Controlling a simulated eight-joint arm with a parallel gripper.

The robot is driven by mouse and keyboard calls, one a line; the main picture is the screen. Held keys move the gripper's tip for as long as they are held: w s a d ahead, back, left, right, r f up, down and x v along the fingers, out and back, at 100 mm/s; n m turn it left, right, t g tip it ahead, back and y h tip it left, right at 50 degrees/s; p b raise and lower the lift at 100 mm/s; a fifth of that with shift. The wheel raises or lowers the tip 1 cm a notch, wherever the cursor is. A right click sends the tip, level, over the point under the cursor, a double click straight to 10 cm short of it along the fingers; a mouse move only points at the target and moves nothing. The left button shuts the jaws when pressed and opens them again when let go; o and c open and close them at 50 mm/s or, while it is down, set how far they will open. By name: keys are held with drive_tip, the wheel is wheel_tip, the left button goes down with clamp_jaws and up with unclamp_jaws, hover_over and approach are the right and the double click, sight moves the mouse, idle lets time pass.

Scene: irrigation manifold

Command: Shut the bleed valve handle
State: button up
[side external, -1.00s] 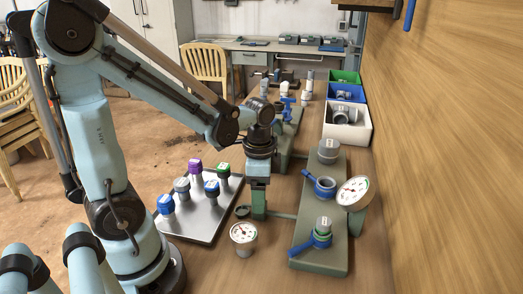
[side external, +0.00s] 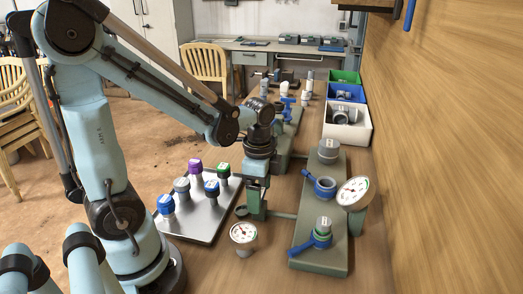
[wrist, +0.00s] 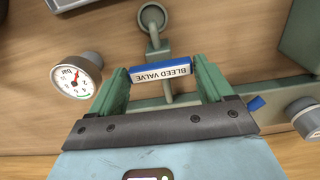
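The bleed valve handle (wrist: 162,71) is a short blue bar with a white face, marked "BLEED VALVE", upside down in the wrist view. It lies crosswise between the two green fingers of my gripper (wrist: 163,76). The fingers stand wide apart, one at each end of the bar; its ends come very close to them, and I cannot tell whether they touch. A grey-green pipe (wrist: 155,46) runs under the handle to a round end. In the side external view my gripper (side external: 256,208) points down at the pipe left of the green manifold plate (side external: 331,258), and it hides the handle.
A tray (side external: 204,225) with several capped fittings lies to the left. A larger gauge (side external: 354,193) and blue-handled valves (side external: 319,236) are on the right.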

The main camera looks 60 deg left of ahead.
drive_tip(key=o, duration=0.3)
drive_tip(key=shift+r, duration=0.1)
wheel_tip(320, 180, up, 12)
idle(0.7)
drive_tip(key=d+f+n+t, duration=0.1)
drive_tip(key=n+t, duration=0.1)
drive_tip(key=n, duration=0.1)
drive_tip(key=d+f+n+t, duration=0.1)
drive_tip(key=d+n+t, duration=0.1)
drive_tip(key=n, duration=0.1)
drive_tip(key=d+f+n+t, duration=0.1)
drive_tip(key=n+t, duration=0.2)
drive_tip(key=shift+w+d+f, duration=0.15)
drive_tip(key=shift+d+f, duration=0.15)
drive_tip(key=shift+f, duration=0.1)
